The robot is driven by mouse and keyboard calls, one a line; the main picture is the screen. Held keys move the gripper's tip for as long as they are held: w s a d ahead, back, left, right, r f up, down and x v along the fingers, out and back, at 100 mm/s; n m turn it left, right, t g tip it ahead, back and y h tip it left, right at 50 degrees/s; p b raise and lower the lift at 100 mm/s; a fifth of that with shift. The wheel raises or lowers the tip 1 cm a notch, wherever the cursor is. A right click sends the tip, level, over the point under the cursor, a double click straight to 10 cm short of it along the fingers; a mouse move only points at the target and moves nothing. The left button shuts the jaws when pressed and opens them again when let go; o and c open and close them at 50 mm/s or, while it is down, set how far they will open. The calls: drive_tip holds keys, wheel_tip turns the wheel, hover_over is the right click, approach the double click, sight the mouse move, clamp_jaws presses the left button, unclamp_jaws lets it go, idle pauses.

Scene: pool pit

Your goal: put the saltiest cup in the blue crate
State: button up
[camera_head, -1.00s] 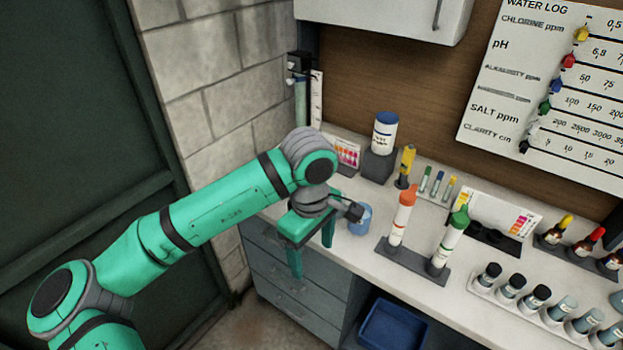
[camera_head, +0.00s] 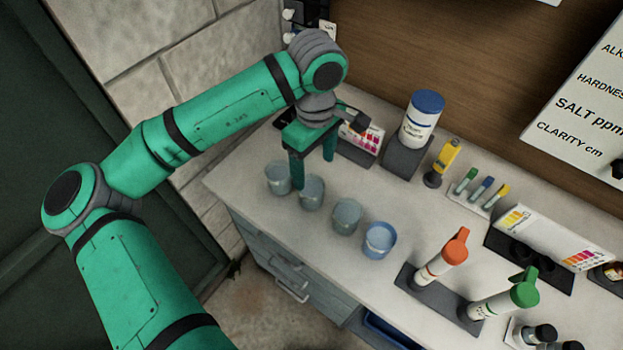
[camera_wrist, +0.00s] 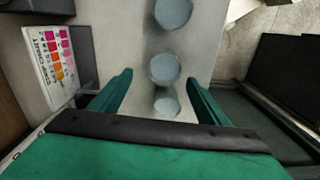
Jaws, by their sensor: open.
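Several cups stand in a row on the counter in the head view: a left cup (camera_head: 278,178), a second cup (camera_head: 311,193), a third cup (camera_head: 346,216) and a bluer right cup (camera_head: 380,241). I cannot tell which is saltiest. My gripper (camera_head: 313,172) is open and points down over the left end of the row, with nothing held. In the wrist view, my gripper (camera_wrist: 158,79) has one cup (camera_wrist: 164,69) between its fingertips in the picture, a nearer cup (camera_wrist: 166,105) and a farther cup (camera_wrist: 173,14). The blue crate (camera_head: 386,331) shows only partly, low beside the drawers.
Orange-capped (camera_head: 443,257) and green-capped (camera_head: 503,297) tubes stand right of the cups. A colour chart (camera_head: 360,139), a white jar (camera_head: 421,118) and a yellow meter (camera_head: 446,157) stand behind. The counter's front edge runs close to the cups.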

sight(312, 192)
drive_tip(key=f, duration=0.3)
drive_tip(key=s+f, duration=0.1)
drive_tip(key=f, duration=0.1)
drive_tip(key=shift+a+f, duration=0.2)
drive_tip(key=shift+a, duration=0.15)
wheel_tip(312, 192, down, 3)
drive_tip(key=shift+s+d+f, duration=0.1)
drive_tip(key=shift+s+f, duration=0.05)
drive_tip(key=shift+f, duration=0.55)
